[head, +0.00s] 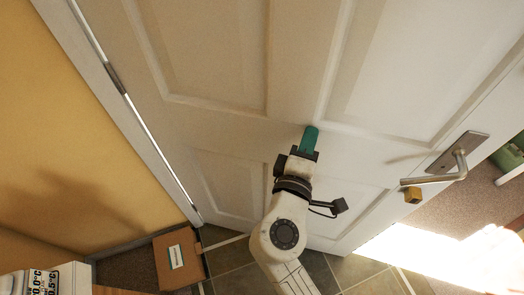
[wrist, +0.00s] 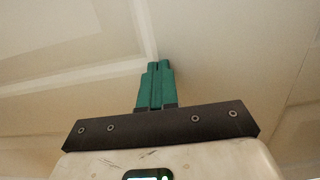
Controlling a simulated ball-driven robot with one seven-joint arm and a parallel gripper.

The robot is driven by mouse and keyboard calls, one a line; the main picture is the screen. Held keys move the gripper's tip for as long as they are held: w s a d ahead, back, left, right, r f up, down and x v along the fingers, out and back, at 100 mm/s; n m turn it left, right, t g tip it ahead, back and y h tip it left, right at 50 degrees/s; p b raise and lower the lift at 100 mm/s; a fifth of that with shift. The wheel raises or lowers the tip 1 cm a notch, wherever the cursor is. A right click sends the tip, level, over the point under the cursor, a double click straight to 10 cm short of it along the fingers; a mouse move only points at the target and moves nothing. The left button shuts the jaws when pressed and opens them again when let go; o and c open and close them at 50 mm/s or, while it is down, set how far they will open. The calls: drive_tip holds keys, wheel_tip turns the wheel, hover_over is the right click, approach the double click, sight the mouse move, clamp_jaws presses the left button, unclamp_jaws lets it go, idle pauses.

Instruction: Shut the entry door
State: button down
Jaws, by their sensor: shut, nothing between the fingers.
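The entry door (head: 350,130) is a white panelled door that fills most of the head view. Its hinge side is at the left, and a bright gap shows along it. A metal lever handle (head: 450,170) is on its right side. The door stands ajar, with sunlit floor past its right edge. My gripper (head: 311,130) has green fingers, shut and empty, at the middle of the door between the panels. In the wrist view the fingertips (wrist: 159,66) are up against or very near the door face; I cannot tell if they touch.
A brown cardboard box (head: 180,258) sits on the floor at the lower left, near the hinge side. A yellow wall (head: 60,130) is at the left. Dark tiles (head: 235,262) lie below the door. A green object (head: 508,157) is at the far right.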

sight(312, 122)
drive_tip(key=shift+w, duration=0.3)
drive_tip(key=shift+b+x, duration=0.4)
drive_tip(key=shift+x, duration=1.8)
drive_tip(key=shift+a, duration=0.15)
drive_tip(key=shift+b+x, duration=0.3)
drive_tip(key=shift+x, duration=0.75)
drive_tip(key=shift+w+b, duration=0.3)
drive_tip(key=shift+w, duration=0.95)
drive_tip(key=shift+w+b, duration=0.85)
drive_tip(key=shift+w, duration=1.4)
